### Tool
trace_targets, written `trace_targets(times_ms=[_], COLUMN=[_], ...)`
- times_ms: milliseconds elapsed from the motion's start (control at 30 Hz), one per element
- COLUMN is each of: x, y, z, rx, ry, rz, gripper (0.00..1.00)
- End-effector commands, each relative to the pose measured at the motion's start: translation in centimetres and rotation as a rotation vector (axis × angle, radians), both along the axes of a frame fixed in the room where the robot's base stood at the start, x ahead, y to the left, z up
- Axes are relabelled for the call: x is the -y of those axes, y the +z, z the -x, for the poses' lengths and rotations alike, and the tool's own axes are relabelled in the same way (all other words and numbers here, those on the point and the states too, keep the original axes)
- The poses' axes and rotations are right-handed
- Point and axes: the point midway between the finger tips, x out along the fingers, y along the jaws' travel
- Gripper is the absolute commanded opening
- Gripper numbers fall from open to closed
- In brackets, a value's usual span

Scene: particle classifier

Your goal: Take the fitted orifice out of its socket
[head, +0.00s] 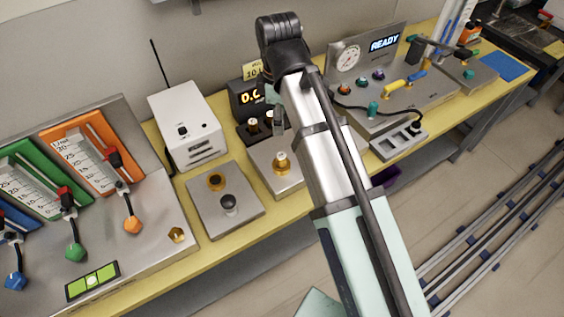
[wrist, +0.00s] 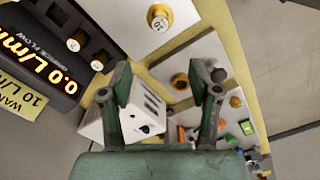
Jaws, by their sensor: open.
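A brass orifice with a white cap (head: 282,160) stands upright in the top of a small metal block (head: 268,176), right of the middle of the bench. In the wrist view it is the cap marked 20 (wrist: 158,18), near the top edge, on the pale block (wrist: 128,12). How deep it sits in its socket cannot be seen. My gripper is open and empty in the wrist view (wrist: 165,80). Its fingers are apart from the orifice. In the head view my arm hides most of the gripper, with a finger showing behind the block.
A dark rack beneath the 0.0 L/min display (wrist: 38,55) holds two more capped orifices (wrist: 77,41). A white box (head: 188,126) with an antenna and a plate (head: 240,185) with two knobs stand left of the block. A control panel (head: 352,75) reading READY is at right.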

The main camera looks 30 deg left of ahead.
Motion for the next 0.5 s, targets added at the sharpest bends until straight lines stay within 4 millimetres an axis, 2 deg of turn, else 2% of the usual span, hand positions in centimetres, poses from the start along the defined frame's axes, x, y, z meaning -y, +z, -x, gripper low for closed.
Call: trace_targets(times_ms=[500], x=[0.2], y=[-8.2], z=[0.0], rx=[-0.001], ry=[-0.004], rz=[0.002], gripper=[0.62])
